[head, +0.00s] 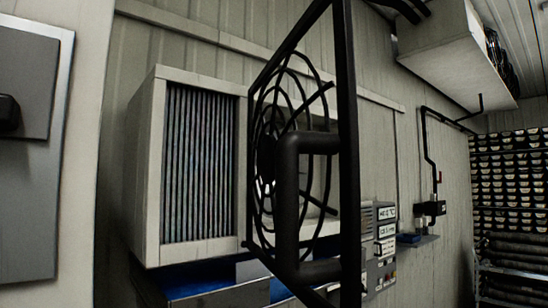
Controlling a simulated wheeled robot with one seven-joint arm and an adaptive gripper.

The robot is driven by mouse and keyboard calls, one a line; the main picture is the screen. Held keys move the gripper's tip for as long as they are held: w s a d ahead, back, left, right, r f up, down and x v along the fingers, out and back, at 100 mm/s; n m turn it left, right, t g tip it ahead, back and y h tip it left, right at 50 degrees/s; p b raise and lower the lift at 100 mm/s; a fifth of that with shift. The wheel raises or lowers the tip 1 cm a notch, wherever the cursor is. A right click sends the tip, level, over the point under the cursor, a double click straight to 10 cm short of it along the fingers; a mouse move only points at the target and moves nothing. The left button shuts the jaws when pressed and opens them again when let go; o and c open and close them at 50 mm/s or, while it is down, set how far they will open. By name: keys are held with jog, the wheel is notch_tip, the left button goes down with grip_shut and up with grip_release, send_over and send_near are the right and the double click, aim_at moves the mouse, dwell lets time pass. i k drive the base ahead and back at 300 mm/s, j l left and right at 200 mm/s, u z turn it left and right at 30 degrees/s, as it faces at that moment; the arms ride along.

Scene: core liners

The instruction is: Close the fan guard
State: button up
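The fan guard (348,150) is a black square frame with concentric wire rings. It stands swung out from the white-framed cooling unit (150,165) on the wall, at an angle to the unit's front. A thick black D-shaped handle (287,205) is fixed at the guard's near upright. The guard's far edge is by the unit's front, just right of the finned panel (199,165). The guard partly hides the unit's right part, so the fan opening behind it cannot be made out clearly. My gripper is not in view.
A control panel with small displays (386,230) stands behind and right of the guard. A blue-and-grey surface (205,285) lies below the unit. A grey cabinet (25,150) is close at left. A pale overhead box (450,50) hangs upper right; racks (512,180) stand far right.

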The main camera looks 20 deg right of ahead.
aim_at(277, 160)
jog(key=k+j, duration=0.25)
jog(key=k, duration=0.15)
jog(key=k+j+z, duration=0.1)
jog(key=k+j, duration=0.15)
jog(key=k, duration=0.2)
